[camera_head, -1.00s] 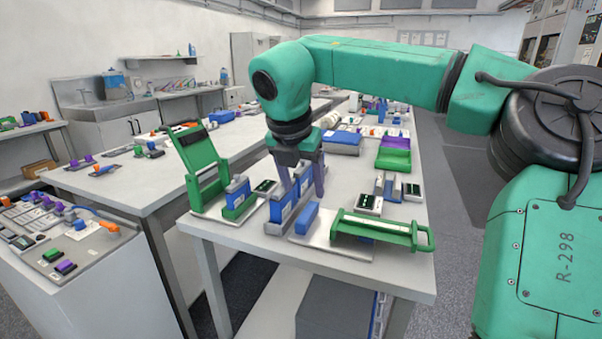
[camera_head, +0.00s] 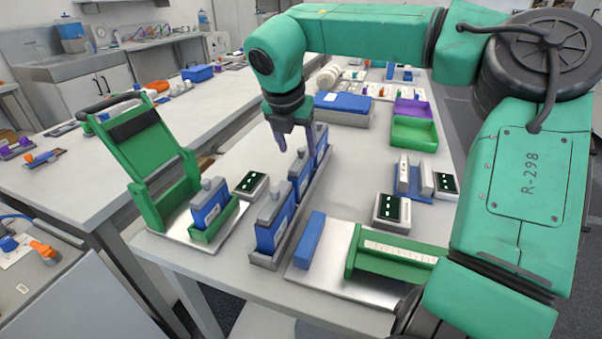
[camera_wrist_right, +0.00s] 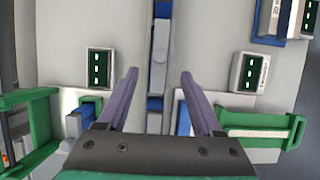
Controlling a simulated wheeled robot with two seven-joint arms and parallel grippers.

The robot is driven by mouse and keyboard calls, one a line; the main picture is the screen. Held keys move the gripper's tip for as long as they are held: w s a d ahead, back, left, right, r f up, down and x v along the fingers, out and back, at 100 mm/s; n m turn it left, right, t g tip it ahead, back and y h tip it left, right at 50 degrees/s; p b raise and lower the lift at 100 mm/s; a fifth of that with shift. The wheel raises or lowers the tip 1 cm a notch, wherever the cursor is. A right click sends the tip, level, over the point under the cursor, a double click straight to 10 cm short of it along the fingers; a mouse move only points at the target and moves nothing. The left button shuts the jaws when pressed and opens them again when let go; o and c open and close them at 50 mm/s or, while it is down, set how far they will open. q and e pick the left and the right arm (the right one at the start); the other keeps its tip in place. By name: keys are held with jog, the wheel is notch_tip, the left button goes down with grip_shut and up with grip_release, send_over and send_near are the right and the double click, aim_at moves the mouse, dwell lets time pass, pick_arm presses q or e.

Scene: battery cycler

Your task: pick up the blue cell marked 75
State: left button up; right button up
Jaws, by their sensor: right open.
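Blue cells with grey tops stand in a row in a narrow grey rack (camera_head: 266,262): a front cell (camera_head: 275,226), a middle cell (camera_head: 300,176) and a rear cell (camera_head: 321,142). Another blue cell (camera_head: 209,206) sits in the green lever fixture (camera_head: 150,160) at left. The number 75 is not legible on any cell. My right gripper (camera_head: 293,143) is open above the rack, near the middle and rear cells. In the wrist view its spread fingers (camera_wrist_right: 159,75) straddle the rack line, with a grey-topped cell (camera_wrist_right: 160,45) just beyond the fingertips. My left gripper is not in view.
A second green fixture (camera_head: 390,262) with a blue block (camera_head: 310,240) lies right of the rack. Small meters (camera_head: 392,212) stand nearby. A blue box (camera_head: 342,103) and a green tray (camera_head: 414,132) are farther back. The bench between rack and right-hand meters is clear.

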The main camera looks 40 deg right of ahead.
aim_at(300, 160)
jog(key=p+x, duration=0.2)
jog(key=x, duration=0.6)
jog(key=shift+f, duration=0.3)
jog(key=shift+w+d+f, duration=0.15)
grip_shut()
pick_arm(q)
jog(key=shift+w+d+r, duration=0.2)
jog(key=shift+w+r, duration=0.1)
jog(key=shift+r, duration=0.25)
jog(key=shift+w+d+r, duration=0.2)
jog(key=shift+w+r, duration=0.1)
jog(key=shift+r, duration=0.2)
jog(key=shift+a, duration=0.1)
